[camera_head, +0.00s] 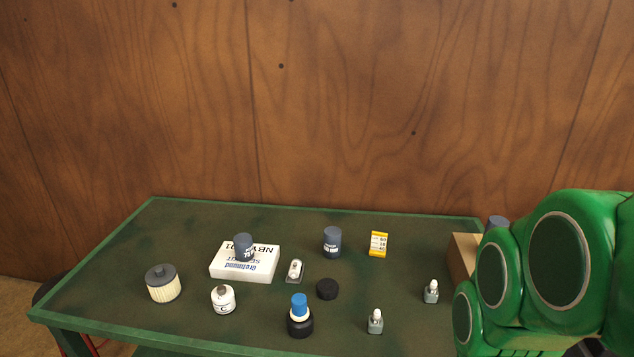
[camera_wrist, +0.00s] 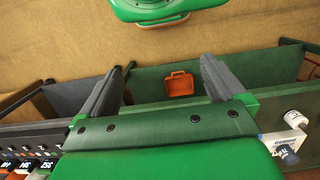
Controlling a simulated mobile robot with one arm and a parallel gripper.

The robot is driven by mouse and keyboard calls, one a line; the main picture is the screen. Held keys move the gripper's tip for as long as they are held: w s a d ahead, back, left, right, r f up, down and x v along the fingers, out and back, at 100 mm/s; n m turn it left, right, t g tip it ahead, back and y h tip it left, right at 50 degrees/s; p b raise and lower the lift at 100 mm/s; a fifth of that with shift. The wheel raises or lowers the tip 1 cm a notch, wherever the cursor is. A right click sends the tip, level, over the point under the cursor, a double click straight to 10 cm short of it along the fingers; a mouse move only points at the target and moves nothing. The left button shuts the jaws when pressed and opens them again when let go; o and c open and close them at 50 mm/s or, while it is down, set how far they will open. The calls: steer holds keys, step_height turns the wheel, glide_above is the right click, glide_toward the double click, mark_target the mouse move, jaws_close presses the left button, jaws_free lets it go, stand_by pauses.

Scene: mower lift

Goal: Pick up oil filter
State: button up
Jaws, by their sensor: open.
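A pleated cream cylinder with a dark cap (camera_head: 163,284) stands upright at the left of the green table; it looks like a filter cartridge. A dark blue-grey canister with white print (camera_head: 332,242) stands near the back middle. A similar canister (camera_head: 244,247) is at the white box. I cannot tell for certain which of these is the oil filter. My gripper (camera_wrist: 160,64) shows in the wrist view, open, with nothing between its two dark fingers. It is apart from these objects. In the head view, my green arm covers the right end of the table.
The table (camera_head: 110,262) also holds a white printed box (camera_head: 240,270), a white jar (camera_head: 222,299), a blue-capped dark bottle (camera_head: 299,322), a black puck (camera_head: 327,289), a yellow box (camera_head: 378,243) and small bottles. An orange case (camera_wrist: 179,84) lies beyond my fingers.

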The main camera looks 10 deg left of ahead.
steer(key=w+a+f+m+t+y, duration=0.1)
steer(key=w+a+f+t+y, duration=0.15)
steer(key=w+a, duration=0.55)
steer(key=m+t+y, duration=0.7)
steer(key=m+y, duration=0.1)
steer(key=m, duration=1.1)
glide_above(223, 294)
steer(key=s+d, duration=0.5)
steer(key=s, duration=0.3)
step_height(223, 294, down, 9)
steer(key=w+f+m+t+h, duration=0.1)
steer(key=f+m, duration=0.1)
steer(key=m, duration=0.1)
steer(key=w+a+f+m+t+h, duration=0.1)
steer(key=f+m, duration=0.2)
steer(key=w+f+m+t+h, duration=0.1)
steer(key=f+m, duration=0.2)
steer(key=shift+w+a+f+t, duration=0.1)
steer(key=shift+a+f+t, duration=0.15)
steer(key=shift+a, duration=0.15)
steer(key=shift+x, duration=3.85)
steer(key=shift+f, duration=0.1)
